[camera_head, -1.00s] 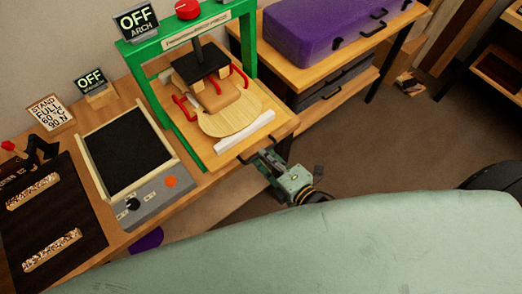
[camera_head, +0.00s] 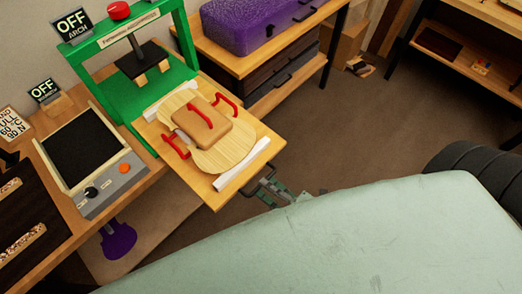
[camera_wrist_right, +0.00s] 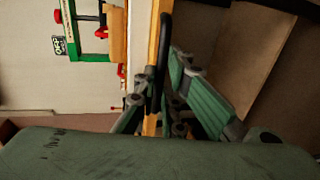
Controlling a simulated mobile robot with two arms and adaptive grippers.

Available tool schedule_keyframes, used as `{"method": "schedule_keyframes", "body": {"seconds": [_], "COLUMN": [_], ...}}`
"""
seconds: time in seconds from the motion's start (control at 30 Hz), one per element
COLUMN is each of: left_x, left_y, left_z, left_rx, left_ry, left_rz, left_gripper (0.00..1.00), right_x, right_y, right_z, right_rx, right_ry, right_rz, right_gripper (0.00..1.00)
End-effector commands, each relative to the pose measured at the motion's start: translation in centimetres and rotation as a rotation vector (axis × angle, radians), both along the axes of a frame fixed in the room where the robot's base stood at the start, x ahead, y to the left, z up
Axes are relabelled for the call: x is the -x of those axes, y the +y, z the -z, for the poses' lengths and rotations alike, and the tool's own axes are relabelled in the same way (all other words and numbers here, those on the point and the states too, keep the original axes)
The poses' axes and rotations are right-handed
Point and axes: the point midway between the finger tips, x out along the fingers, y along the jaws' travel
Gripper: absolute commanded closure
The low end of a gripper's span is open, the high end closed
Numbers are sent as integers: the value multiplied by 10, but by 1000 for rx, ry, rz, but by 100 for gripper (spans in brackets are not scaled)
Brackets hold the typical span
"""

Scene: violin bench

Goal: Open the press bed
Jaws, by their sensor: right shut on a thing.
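The press bed (camera_head: 250,171) is a flat wooden board standing well out from the front of the green press frame (camera_head: 183,33). A pale violin plate (camera_head: 234,156) lies on it under a tan block (camera_head: 212,137) with red handles. My right gripper (camera_head: 264,187) is shut on the black handle (camera_head: 254,181) at the bed's front edge. The right wrist view shows the handle (camera_wrist_right: 164,45) between the fingers of my right gripper (camera_wrist_right: 163,86). My left gripper is out of view.
The black press head (camera_head: 140,56) hangs in the frame behind the bed. A purple case (camera_head: 240,22) stands on a side table to the right. A black-topped device (camera_head: 80,145) is on the bench at left. Open floor (camera_head: 340,140) lies right of the bed.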

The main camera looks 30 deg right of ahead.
Motion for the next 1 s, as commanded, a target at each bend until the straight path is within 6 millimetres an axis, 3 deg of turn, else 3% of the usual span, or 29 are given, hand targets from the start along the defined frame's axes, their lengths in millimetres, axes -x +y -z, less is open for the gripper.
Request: {"method": "schedule_keyframes", "body": {"seconds": [0.13, 0.67, 0.7, 0.8, 1.0], "left_x": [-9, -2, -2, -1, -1], "left_y": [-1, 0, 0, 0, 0], "left_z": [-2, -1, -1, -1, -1], "left_rx": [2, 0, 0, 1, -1], "left_ry": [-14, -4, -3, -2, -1], "left_rz": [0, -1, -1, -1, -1], "left_gripper": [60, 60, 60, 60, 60], "right_x": [10, 15, 15, 15, 15], "right_y": [-4, -6, -6, -6, -6], "right_z": [1, 0, 0, 0, 0], "right_rx": [1, 0, 0, 0, 0], "right_ry": [3, 0, 0, 0, -1], "right_rz": [2, 1, 1, 1, 0], "right_gripper": [100, 100, 90, 83, 83]}}
